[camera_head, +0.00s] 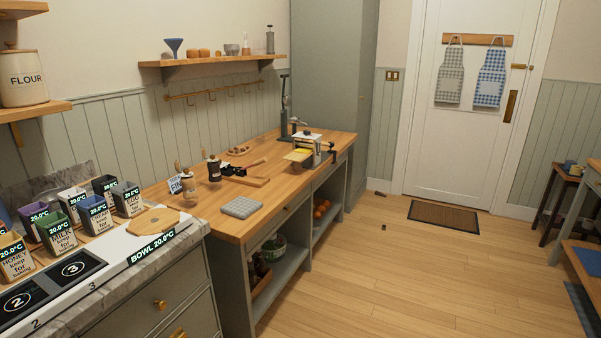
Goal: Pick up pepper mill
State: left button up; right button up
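Two small mill-like items stand upright near the left part of the wooden counter. One is dark with a brown knob (213,168). The other is light wood with a darker top (189,184) and stands nearer the stove side. Either could be the pepper mill; they are too small to tell for sure. Neither of my grippers shows in the head view, so nothing is seen touching these items.
The wooden counter (285,197) also holds a grey tile (241,207), a wooden board with dark tools and a pasta-machine-like device (311,148). Labelled tins (93,213) and a hob stand at left. Small dark bits (384,226) lie on the otherwise open floor (420,270).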

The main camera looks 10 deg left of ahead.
aim_at(215, 178)
jog(key=i+l+u, duration=0.15)
jog(key=i+u, duration=0.3)
jog(key=i+l+u, duration=0.25)
jog(key=u, duration=0.2)
jog(key=i+l+u, duration=0.25)
jog(key=u, duration=0.15)
jog(key=i+l+u, duration=0.2)
jog(key=l+u, duration=0.2)
jog(key=i+l+u, duration=0.15)
jog(key=l+u, duration=0.2)
jog(key=i+l+u, duration=0.1)
jog(key=l+u, duration=0.3)
